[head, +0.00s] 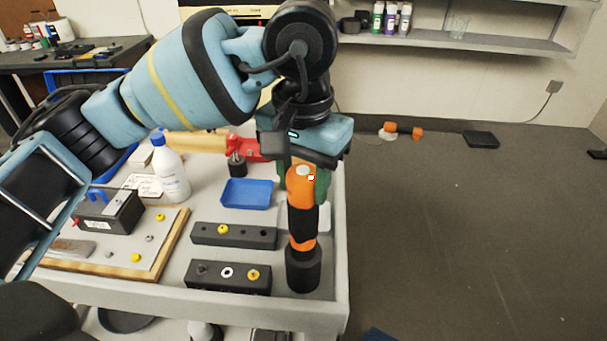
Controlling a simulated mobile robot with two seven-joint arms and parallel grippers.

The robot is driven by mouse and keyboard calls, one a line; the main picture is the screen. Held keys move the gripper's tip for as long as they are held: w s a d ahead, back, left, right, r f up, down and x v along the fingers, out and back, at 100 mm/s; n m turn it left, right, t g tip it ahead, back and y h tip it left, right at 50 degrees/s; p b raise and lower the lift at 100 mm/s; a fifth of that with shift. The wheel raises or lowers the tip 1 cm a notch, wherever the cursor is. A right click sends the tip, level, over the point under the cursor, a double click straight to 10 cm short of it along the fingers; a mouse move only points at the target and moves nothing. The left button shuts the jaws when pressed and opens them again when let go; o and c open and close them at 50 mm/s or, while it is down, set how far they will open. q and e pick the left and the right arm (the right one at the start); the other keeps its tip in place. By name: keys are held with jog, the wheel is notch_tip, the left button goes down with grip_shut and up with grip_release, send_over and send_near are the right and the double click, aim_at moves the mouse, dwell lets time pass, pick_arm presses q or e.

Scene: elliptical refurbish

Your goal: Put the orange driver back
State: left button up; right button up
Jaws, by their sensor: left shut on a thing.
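The orange driver (301,188) is upright near the right edge of the white table (337,240). It has an orange top, a black middle, an orange band and a wide black lower end. My left gripper (303,165) reaches down from above and is shut on the driver's top. I cannot tell whether the black lower end is part of the driver or a holder, nor whether it touches the table. A green thing (323,187) shows partly behind the driver's top. My right gripper is out of view.
Two dark blocks with holes, a rear one (240,240) and a front one (235,281), lie left of the driver. A blue tray (247,194), a white bottle (171,172) and a wooden board (165,258) are further left. The floor (470,230) right of the table is mostly clear.

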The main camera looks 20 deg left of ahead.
pick_arm(q)
jog(key=o, duration=1.3)
jog(key=shift+o, duration=0.8)
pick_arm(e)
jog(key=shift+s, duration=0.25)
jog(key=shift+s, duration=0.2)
